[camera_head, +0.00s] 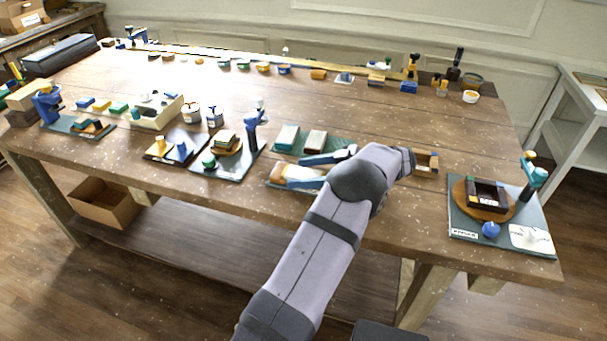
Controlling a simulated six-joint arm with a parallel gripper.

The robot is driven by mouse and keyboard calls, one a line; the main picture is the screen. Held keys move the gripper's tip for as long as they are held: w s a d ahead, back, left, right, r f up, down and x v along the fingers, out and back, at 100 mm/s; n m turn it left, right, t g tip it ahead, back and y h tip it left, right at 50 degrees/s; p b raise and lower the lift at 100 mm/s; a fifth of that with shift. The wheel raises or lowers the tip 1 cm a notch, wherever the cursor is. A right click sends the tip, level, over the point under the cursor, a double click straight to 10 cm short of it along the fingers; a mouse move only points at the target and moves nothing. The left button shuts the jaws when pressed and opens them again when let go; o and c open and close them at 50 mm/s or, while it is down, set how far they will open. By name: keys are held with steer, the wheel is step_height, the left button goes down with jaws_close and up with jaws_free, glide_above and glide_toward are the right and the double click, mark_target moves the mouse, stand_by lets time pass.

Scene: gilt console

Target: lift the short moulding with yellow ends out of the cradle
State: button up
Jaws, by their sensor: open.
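My arm reaches from the bottom edge up over the front of the table, and its wrist covers the table right of the middle. My gripper fingers are hidden behind the wrist, so I cannot see what they are near. A small wooden open-topped piece (426,161) shows just right of the wrist. Left of the wrist, a mat holds a pale block (303,173) and blue bars (328,158), partly covered by my arm. I cannot make out for certain the short moulding with yellow ends or its cradle.
A round wooden turntable (462,207) with a dark frame (487,184) and a blue knob (491,230) stands at the right. A teal block (287,137) lies behind the arm. Clamps, pots and small blocks crowd the left. The table's front edge (420,246) runs below.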

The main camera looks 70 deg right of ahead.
mark_target(305, 174)
steer(key=c, duration=1.2)
steer(key=shift+o, duration=0.2)
steer(key=shift+r, duration=0.1)
step_height(305, 174, up, 10)
steer(key=b, duration=0.3)
